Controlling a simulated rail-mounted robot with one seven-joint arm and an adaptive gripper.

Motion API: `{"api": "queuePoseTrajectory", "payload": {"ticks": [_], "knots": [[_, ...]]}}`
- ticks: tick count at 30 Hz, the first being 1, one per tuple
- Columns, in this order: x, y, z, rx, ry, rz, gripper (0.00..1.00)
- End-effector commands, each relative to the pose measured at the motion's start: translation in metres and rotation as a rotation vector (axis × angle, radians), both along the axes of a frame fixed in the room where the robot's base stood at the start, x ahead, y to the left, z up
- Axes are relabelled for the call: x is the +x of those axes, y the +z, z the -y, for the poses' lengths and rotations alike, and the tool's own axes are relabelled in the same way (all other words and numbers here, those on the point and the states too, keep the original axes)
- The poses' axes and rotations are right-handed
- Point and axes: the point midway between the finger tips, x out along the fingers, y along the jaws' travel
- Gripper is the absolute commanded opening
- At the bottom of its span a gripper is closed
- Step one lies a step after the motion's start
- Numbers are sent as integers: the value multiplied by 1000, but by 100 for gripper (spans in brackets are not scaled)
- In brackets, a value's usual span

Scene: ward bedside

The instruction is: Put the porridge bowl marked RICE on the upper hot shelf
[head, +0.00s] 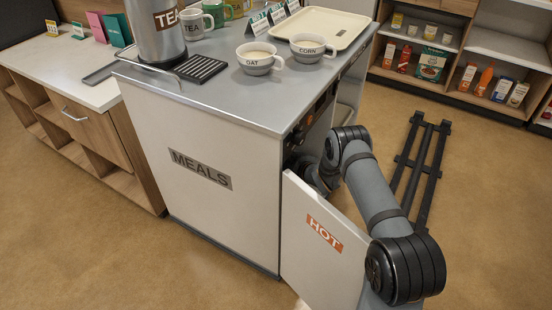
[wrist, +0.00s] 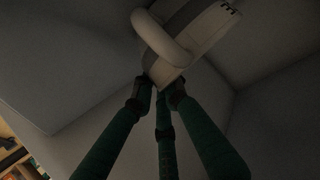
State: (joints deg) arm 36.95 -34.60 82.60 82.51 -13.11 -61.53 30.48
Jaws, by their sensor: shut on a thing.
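In the wrist view my gripper (wrist: 163,92) is shut on a pale bowl (wrist: 200,38) with a looped handle and a grey band. Only a bit of dark lettering shows at the picture's top edge, so I cannot read the whole mark. The bowl looks tilted in this view, inside a dim grey compartment (wrist: 270,105). In the head view my arm reaches into the meals cart (head: 215,170) behind its open HOT door (head: 325,240). The cart and door hide my gripper, the held bowl and the shelves there. I cannot tell whether the bowl touches a shelf.
Bowls marked OAT (head: 258,58) and CORN (head: 312,48) stand on the cart top, near a cream tray (head: 335,14), a TEA urn (head: 160,35) and a black grille (head: 200,68). The open door stands close to my arm. Compartment walls are near my gripper.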

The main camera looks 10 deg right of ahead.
Motion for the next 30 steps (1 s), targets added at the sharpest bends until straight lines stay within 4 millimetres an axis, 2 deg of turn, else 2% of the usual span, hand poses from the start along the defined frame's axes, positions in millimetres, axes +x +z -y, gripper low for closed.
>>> {"api": "queuePoseTrajectory", "payload": {"ticks": [8,9,18,28,30], "knots": [[1,-3,0,0,0,3,0],[0,-2,0,0,0,0,15],[0,-2,0,0,0,0,32],[0,3,0,0,0,0,32],[-5,5,3,0,0,-2,32]]}}
